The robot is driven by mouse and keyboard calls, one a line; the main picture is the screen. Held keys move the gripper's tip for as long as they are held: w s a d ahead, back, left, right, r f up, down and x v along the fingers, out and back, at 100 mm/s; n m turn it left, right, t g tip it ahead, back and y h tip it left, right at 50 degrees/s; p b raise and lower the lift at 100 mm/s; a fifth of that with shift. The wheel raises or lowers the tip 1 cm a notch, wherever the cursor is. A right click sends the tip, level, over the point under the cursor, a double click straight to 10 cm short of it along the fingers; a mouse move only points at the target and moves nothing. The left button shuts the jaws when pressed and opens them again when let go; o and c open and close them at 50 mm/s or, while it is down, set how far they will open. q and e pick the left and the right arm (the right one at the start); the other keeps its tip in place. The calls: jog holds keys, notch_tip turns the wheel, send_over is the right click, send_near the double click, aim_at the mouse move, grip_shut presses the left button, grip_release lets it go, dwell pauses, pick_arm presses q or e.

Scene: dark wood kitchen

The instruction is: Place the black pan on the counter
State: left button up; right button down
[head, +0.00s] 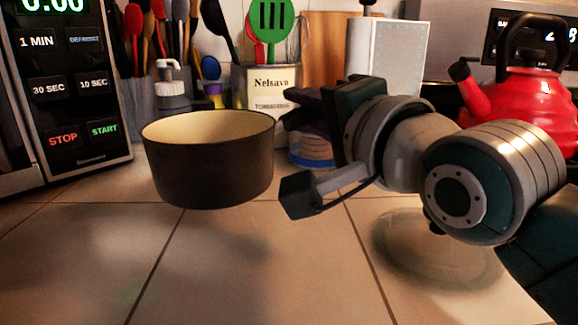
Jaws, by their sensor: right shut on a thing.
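The black pan (208,170) with a cream inside is left of centre in the head view. It is upright and appears held a little above the tiled counter (300,285), with a soft shadow below it. My right gripper (300,150) comes in from the right, at the pan's right side. It is shut on the pan, apparently by its handle, which the gripper hides. My left gripper is not in view.
A round glass lid (435,250) lies on the counter under my right arm. A red kettle (525,95) stands at the back right. A microwave (75,90) is at the left, and utensil holders (270,88) line the back.

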notch_tip(320, 180, down, 5)
jog(key=shift+f+b, duration=0.15)
jog(key=shift+b, duration=0.7)
jog(key=shift+f, duration=0.1)
jog(key=shift+f, duration=0.2)
jog(key=c, duration=0.8)
grip_release()
